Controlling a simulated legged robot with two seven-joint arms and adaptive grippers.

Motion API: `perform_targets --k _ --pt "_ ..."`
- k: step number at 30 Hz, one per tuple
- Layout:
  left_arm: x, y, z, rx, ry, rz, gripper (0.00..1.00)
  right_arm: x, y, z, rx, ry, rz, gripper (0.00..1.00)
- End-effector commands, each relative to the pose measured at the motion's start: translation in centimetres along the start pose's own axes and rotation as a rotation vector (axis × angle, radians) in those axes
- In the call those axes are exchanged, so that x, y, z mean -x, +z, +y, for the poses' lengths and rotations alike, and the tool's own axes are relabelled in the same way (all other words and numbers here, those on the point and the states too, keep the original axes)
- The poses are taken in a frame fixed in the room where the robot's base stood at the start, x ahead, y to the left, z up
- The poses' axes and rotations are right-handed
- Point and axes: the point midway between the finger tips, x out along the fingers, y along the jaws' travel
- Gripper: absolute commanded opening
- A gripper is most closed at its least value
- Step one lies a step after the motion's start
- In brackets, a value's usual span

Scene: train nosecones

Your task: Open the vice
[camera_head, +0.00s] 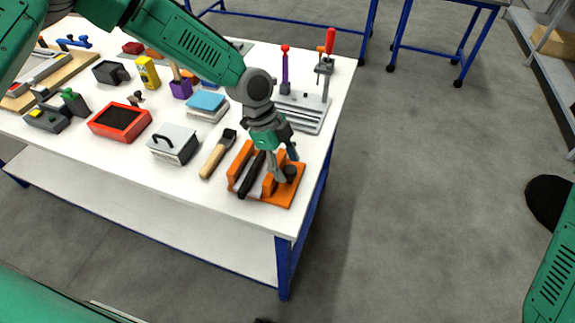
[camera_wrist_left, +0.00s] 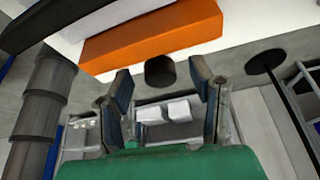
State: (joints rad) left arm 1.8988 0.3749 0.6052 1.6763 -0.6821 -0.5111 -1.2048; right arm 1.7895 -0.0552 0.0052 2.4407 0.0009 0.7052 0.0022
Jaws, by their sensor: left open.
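The orange vice (camera_head: 240,158) stands at the front right corner of the white table, with dark parts between its orange blocks. Its dark round knob (camera_head: 291,172) is on the right side. My left gripper (camera_head: 285,166) reaches down at this right side of the vice. In the left wrist view, the vice's orange body (camera_wrist_left: 155,42) spans the top and the dark knob (camera_wrist_left: 160,71) sits between the open fingers (camera_wrist_left: 160,84). A gap shows on both sides of the knob. I cannot tell if a finger touches it. My right gripper is out of view.
A wooden-handled brush (camera_head: 217,156) and a white box with a black handle (camera_head: 173,145) lie left of the vice. A grey metal stand (camera_head: 303,112) with red-handled tools is behind it.

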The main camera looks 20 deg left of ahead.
Motion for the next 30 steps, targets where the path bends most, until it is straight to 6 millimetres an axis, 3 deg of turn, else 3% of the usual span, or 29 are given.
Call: perform_targets --k 4,13,14,18,30 --pt "-1.18 -0.12 -0.01 -0.002 0.001 -0.001 0.49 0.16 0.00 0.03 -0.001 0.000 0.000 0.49" --pt "-1.31 0.34 0.02 0.000 -0.001 0.004 0.49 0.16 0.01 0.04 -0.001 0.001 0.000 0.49" --pt "-1.30 0.38 0.03 0.000 -0.001 0.005 0.46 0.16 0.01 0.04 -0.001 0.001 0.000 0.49" --pt "-1.29 0.39 0.02 0.000 -0.001 0.004 0.00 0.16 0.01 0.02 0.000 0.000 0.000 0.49" --pt "-1.24 0.34 -0.13 0.004 -0.005 0.001 0.00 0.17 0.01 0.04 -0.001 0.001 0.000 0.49"
